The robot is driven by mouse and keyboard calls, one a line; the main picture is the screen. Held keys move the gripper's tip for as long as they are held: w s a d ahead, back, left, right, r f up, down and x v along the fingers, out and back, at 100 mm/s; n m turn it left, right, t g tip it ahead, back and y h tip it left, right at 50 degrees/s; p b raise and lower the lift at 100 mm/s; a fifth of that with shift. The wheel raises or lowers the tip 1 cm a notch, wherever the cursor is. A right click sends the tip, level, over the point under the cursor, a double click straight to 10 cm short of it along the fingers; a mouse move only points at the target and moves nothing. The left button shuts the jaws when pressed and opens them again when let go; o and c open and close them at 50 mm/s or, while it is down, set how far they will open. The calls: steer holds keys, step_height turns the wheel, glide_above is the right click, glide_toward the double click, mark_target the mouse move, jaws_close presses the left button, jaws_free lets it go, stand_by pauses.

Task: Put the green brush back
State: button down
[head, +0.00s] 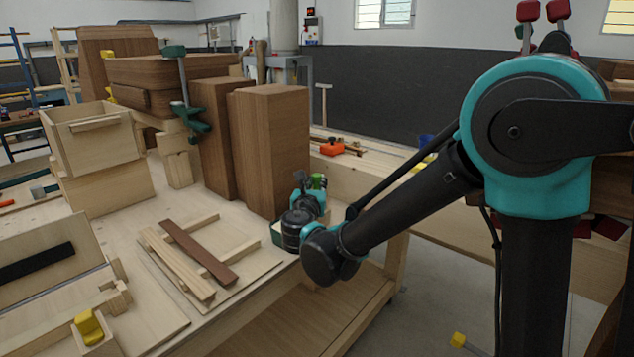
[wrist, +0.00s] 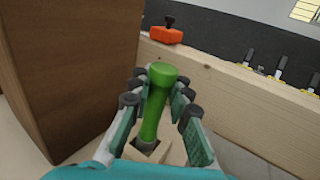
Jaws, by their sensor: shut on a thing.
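The green brush (wrist: 153,110) stands nearly upright between the fingers of my gripper (wrist: 160,84) in the wrist view. Its rounded green top shows clear above the fingers. My gripper is shut on its handle. The lower end of the brush meets a pale wooden piece with a dark opening (wrist: 148,147); I cannot tell whether it is inside the opening or above it. In the head view, my gripper (head: 308,188) is at the right edge of the workbench, and a small green part of the brush (head: 318,182) shows beside it. Bristles are not visible.
Tall brown wooden blocks (head: 270,150) stand just left of my gripper. An orange tool (head: 332,148) lies on a second bench behind; it also shows in the wrist view (wrist: 166,35). A wooden frame (head: 215,258) and a box (head: 95,140) occupy the workbench.

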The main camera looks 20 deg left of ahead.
steer(key=shift+f, duration=0.15)
steer(key=c, duration=1.4)
jaws_free()
steer(key=shift+c, duration=0.2)
steer(key=shift+s+r, duration=0.1)
steer(key=shift+r, duration=0.1)
steer(key=s+d, duration=0.2)
steer(key=s, duration=0.9)
steer(key=shift+s, duration=0.3)
